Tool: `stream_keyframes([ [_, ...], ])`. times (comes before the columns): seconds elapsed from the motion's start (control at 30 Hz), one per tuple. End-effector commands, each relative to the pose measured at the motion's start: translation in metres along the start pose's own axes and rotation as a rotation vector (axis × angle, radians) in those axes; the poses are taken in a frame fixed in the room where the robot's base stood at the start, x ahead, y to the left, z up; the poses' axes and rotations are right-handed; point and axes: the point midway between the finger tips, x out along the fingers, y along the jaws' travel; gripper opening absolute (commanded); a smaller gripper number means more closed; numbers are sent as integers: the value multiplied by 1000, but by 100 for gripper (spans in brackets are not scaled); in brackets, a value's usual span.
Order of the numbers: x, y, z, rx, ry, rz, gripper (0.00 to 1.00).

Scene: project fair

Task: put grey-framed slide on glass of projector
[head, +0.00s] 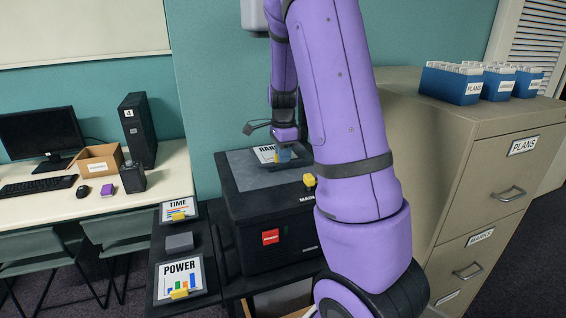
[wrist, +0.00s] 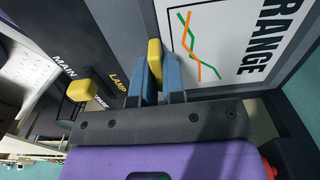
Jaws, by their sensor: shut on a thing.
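The slide marked RANGE (head: 265,153) has a grey frame, a white sheet and a yellow tab. My gripper (head: 284,154) is shut on that tab. In the wrist view, the blue fingers of my gripper (wrist: 156,80) close around the tab, and the slide (wrist: 225,45) shows orange and green lines. The slide is over the back of the projector's top. The black projector (head: 270,215) has a grey top and a MAIN label; its dark top also shows in the wrist view (wrist: 95,45). I cannot tell whether the slide touches the glass, which it and my arm partly hide.
Slides marked TIME (head: 179,208) and POWER (head: 180,278), with a grey block (head: 179,242) between them, lie on a dark stand to the left. A yellow knob (head: 309,181) is near the projector's front edge. A filing cabinet (head: 470,150) stands right, a desk (head: 70,215) left.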

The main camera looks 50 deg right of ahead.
Motion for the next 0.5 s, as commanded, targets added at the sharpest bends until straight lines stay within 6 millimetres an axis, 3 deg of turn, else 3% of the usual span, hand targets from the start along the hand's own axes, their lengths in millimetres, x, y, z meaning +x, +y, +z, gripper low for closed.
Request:
stream_keyframes([
  [0.17, 24, 1, 0, 0, 0, 3, 0],
  [0.5, 27, 1, 1, 0, 0, 1, 0],
])
